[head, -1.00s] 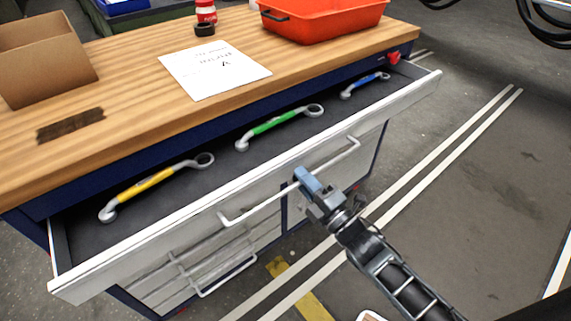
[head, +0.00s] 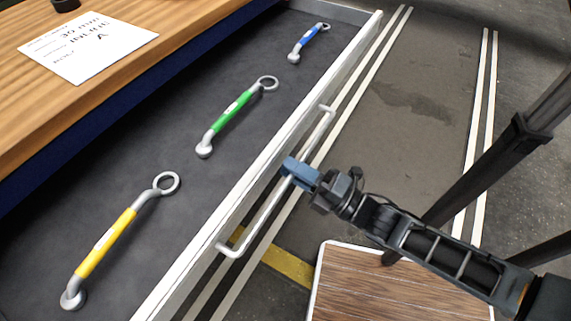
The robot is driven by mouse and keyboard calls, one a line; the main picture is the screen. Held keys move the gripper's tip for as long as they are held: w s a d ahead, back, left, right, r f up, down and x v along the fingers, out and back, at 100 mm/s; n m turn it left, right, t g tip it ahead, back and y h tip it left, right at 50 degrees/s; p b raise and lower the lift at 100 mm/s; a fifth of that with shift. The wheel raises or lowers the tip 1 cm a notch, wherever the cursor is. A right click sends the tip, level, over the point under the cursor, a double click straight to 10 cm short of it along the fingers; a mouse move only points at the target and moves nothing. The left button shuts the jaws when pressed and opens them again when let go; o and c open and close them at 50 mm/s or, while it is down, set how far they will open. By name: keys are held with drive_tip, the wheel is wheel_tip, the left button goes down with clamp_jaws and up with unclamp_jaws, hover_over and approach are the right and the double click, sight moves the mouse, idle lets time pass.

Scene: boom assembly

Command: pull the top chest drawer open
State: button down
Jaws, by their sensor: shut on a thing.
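The top chest drawer (head: 133,135) is pulled far out from under the wooden worktop, and its dark floor shows. Its pale front (head: 262,163) runs diagonally across the head view. A white bar handle (head: 265,218) is fixed to the outside of the front. My gripper (head: 298,173) is shut on the handle near its middle, with the blue fingers around the bar. A yellow wrench (head: 110,243), a green wrench (head: 232,118) and a blue wrench (head: 307,44) lie apart inside the drawer.
The worktop (head: 60,100) bears a printed sheet (head: 88,47) at the upper left. A wood-topped surface with a pale rim (head: 395,290) is at the bottom, below my arm. Grey floor with white lines and a yellow stripe (head: 287,266) lies beyond the drawer front.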

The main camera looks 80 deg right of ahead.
drive_tip(key=shift+s+f, duration=0.1)
drive_tip(key=c, duration=1.3)
unclamp_jaws()
drive_tip(key=shift+o, duration=0.2)
drive_tip(key=b+v, duration=0.2)
drive_tip(key=v, duration=0.5)
drive_tip(key=shift+s, duration=0.35)
drive_tip(key=shift+a, duration=0.1)
drive_tip(key=a+r+m+g+y, duration=0.4)
drive_tip(key=a+r+m, duration=0.6)
drive_tip(key=m, duration=0.5)
drive_tip(key=shift+w+a+r+g+y, duration=0.3)
drive_tip(key=shift+a+y, duration=0.5)
drive_tip(key=shift+a, duration=0.35)
